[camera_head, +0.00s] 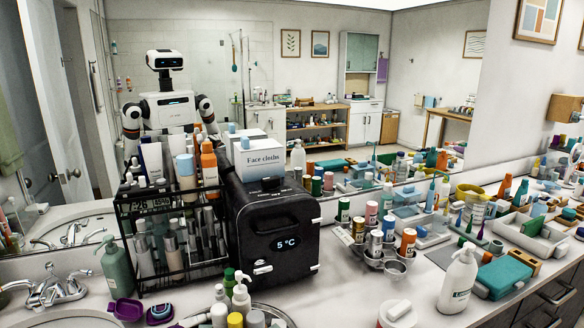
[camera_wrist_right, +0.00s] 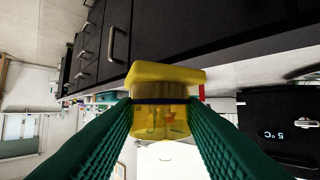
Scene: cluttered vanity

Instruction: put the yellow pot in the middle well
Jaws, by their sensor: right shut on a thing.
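The yellow pot (camera_wrist_right: 160,112), with a see-through amber body and a yellow lid, is in the right wrist view. My right gripper (camera_wrist_right: 161,108) is shut on it, with one green finger on each side. The pot and this gripper do not show in the head view. There, a metal tray of round wells (camera_head: 395,269) stands on the counter right of the black cooler. Several coloured cylinders stand in or around its wells, and the front-right well looks empty. I cannot make out the middle well clearly. My left gripper is not in view.
The black cooler (camera_head: 285,238) stands left of the tray and also shows in the right wrist view (camera_wrist_right: 275,132). A white pump bottle (camera_head: 458,282) and a white round jar (camera_head: 397,314) stand in front. A bottle rack (camera_head: 172,237) is on the left.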

